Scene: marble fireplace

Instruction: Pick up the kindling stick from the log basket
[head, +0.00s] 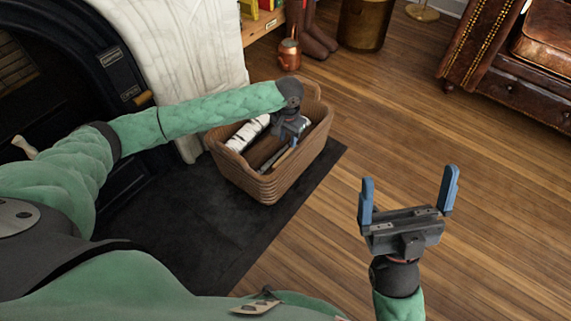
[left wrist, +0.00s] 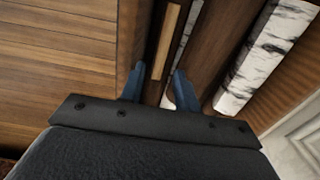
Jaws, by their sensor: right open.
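The woven brown log basket (head: 262,182) stands on the dark hearth mat, with white-barked logs (head: 247,133) inside. My left gripper (head: 284,146) reaches down into the basket. In the left wrist view, a narrow strip of pale wood, apparently the kindling stick (left wrist: 167,42), runs lengthwise between the two blue fingers of my left gripper (left wrist: 160,84). Whether the fingers press on it cannot be told. A birch log (left wrist: 262,60) lies to its right. My right gripper (head: 408,200) is open and empty, above the wooden floor, right of the basket.
The black fireplace (head: 100,60) and a pale marble pillar (head: 185,45) stand behind and left of the basket. A copper jug (head: 289,54) and a brass bin (head: 364,24) stand beyond it. A leather chair (head: 515,60) is at the upper right. The floor (head: 340,110) between is clear.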

